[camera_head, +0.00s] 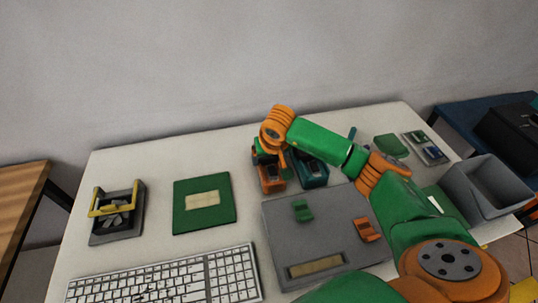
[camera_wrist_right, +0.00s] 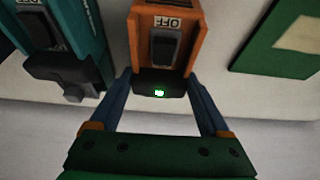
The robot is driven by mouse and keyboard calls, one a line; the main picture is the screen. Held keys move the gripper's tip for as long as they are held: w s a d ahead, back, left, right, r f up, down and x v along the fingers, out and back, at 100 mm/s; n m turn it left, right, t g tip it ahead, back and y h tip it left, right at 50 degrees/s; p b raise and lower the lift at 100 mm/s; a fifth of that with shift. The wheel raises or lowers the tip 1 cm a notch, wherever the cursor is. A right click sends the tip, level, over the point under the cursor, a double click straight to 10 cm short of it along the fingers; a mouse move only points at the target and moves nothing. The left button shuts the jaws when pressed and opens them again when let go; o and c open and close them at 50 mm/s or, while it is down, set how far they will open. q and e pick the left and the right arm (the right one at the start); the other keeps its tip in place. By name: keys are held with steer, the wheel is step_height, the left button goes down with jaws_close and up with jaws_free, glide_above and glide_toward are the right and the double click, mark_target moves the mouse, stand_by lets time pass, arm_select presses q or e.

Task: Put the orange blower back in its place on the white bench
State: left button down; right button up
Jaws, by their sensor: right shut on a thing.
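The orange blower (camera_head: 271,180) is at the back of the white bench (camera_head: 130,160), beside a teal blower (camera_head: 313,172). In the right wrist view the orange blower (camera_wrist_right: 165,45) shows an "OFF" label, a dark switch and a small green light on its dark end. My right gripper (camera_wrist_right: 163,92) has its blue fingers on both sides of that dark end and is shut on it. In the head view my right arm hides part of the blower. I cannot tell whether the blower rests fully on the bench. My left gripper is not in view.
The teal blower (camera_wrist_right: 55,45) is close beside the held one. A green board (camera_head: 204,204), a grey mat (camera_head: 290,240) with small clips, a keyboard (camera_head: 165,280) and a black tray with a yellow handle (camera_head: 117,212) lie on the bench. A grey bin (camera_head: 487,190) stands at right.

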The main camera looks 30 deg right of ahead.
steer(key=shift+f, duration=0.2)
steer(key=o, duration=1.2)
steer(key=shift+r, duration=0.1)
steer(key=shift+c, duration=0.2)
steer(key=shift+r, duration=0.25)
steer(key=shift+s+r, duration=0.1)
steer(key=shift+r, duration=0.2)
steer(key=v, duration=1.1)
steer(key=shift+s+b, duration=0.2)
steer(key=shift+b, duration=0.2)
steer(key=shift+r, duration=0.1)
